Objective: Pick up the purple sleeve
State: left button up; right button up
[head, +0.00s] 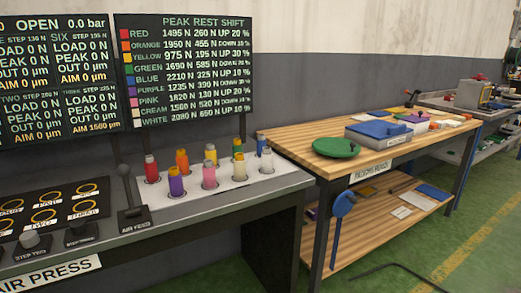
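The purple sleeve (176,186) stands upright in the front row of a pale rack (203,203) on the press bench, with a yellow-orange top showing above it. A red sleeve (151,171) stands to its left, an orange one (182,161) behind it and a pink one (209,178) to its right. Neither of my grippers shows in the head view, and nothing touches the purple sleeve.
A black air feed lever (127,190) rises left of the rack. Dark display boards (187,70) hang behind. A wooden table (290,147) with a green disc (336,148) stands right.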

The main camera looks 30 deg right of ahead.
aim_at(175, 179)
jog(key=z, duration=1.8)
jog(key=i, duration=1.8)
jog(key=u, duration=3.4)
